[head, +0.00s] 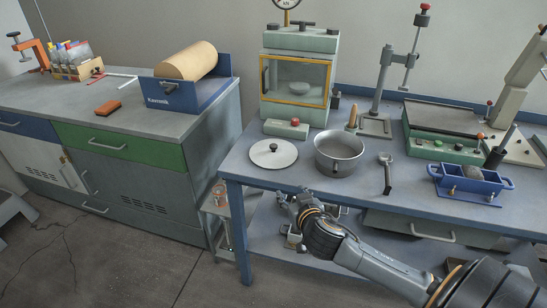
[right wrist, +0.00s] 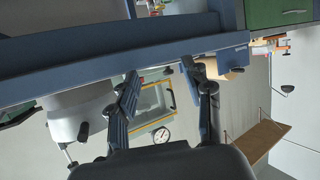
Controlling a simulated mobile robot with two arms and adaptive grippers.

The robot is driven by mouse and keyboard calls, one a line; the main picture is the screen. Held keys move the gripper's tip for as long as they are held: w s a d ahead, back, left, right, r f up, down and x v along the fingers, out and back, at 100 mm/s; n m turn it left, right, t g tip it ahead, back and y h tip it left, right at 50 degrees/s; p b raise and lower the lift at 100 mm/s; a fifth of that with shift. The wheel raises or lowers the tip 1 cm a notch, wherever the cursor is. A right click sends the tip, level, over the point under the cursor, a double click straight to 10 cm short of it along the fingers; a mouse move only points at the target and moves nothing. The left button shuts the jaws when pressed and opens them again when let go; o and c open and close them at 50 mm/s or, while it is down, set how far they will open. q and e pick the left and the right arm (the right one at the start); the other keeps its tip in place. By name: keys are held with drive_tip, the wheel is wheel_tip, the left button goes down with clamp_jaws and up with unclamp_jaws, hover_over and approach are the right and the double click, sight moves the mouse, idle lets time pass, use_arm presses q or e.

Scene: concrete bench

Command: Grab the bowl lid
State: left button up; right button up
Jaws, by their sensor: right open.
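The bowl lid (head: 273,154) is a flat, pale round disc with a dark knob. It lies on the blue-edged bench near its left front in the head view. The metal bowl (head: 339,150) stands open just right of it and also shows in the right wrist view (right wrist: 80,112). My right gripper (head: 291,205) is in front of the bench's front edge, below and slightly right of the lid, apart from it. In the right wrist view its two dark fingers (right wrist: 160,88) are spread with nothing between them. I cannot make out the lid clearly there. My left gripper is not in view.
The bench's front edge (head: 300,190) lies between my right gripper and the lid. A small green box with a red button (head: 286,128) and a glass-fronted cabinet (head: 296,82) stand behind the lid. A wrench-like tool (head: 387,174) lies right of the bowl.

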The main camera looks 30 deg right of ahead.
drive_tip(key=t, duration=0.2)
approach(274, 146)
drive_tip(key=shift+w+d+f, duration=0.25)
drive_tip(key=shift+w+d, duration=0.05)
drive_tip(key=shift+w, duration=0.2)
drive_tip(key=shift+w+d+f, duration=0.25)
drive_tip(key=shift+w+d, duration=0.05)
drive_tip(key=shift+w, duration=0.25)
drive_tip(key=shift+a+r+p+x, duration=0.15)
drive_tip(key=shift+p+x, duration=0.1)
drive_tip(key=shift+x, duration=1.15)
drive_tip(key=shift+a+r+p+x, duration=0.1)
drive_tip(key=shift+p+x, duration=0.1)
drive_tip(key=shift+x, duration=1.25)
drive_tip(key=shift+w, duration=0.1)
clamp_jaws()
